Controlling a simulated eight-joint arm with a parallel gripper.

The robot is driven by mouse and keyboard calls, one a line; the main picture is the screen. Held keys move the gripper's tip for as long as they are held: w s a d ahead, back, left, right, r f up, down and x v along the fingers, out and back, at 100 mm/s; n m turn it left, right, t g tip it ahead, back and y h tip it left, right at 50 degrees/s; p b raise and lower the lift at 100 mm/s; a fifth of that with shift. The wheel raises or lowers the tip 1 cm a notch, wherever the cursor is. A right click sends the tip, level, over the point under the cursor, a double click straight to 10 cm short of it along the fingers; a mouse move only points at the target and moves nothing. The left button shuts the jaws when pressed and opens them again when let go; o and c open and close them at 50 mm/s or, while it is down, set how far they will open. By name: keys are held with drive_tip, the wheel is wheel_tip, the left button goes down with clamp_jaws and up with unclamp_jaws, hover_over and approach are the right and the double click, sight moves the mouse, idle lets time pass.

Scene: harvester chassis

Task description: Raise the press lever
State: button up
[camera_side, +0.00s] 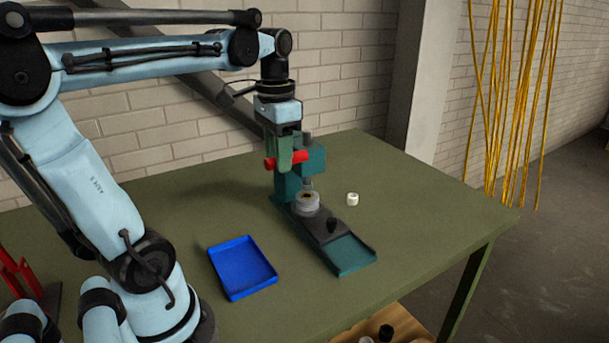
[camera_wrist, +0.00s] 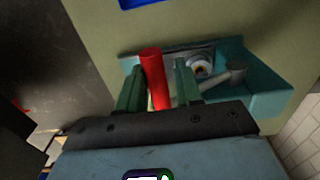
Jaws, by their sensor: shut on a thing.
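The press (camera_side: 313,157) is a teal machine standing on the green table. Its lever has a red handle (camera_side: 299,156), which points sideways and looks near level in the side view. My gripper (camera_side: 283,162) is at the press head, with its green fingers shut on the red handle. In the wrist view the red handle (camera_wrist: 153,70) lies between the two green fingers of my gripper (camera_wrist: 158,82). Part of the handle is hidden behind the fingers in the side view. A round light-grey fixture (camera_side: 307,201) sits below the press ram.
A small white ring-like part (camera_side: 352,199) lies on the table (camera_side: 430,205) right of the press. A blue tray (camera_side: 242,268) lies front left of it. A brick wall is behind; the table's right side is clear.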

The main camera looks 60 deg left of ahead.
drive_tip(key=shift+o, duration=0.7)
drive_tip(key=shift+a+r, duration=0.85)
drive_tip(key=shift+a, duration=0.05)
drive_tip(key=shift+a+r, duration=0.15)
drive_tip(key=shift+r, duration=0.05)
drive_tip(key=shift+c, duration=0.7)
drive_tip(key=o, duration=0.9)
drive_tip(key=shift+c, duration=0.2)
drive_tip(key=shift+r, duration=0.1)
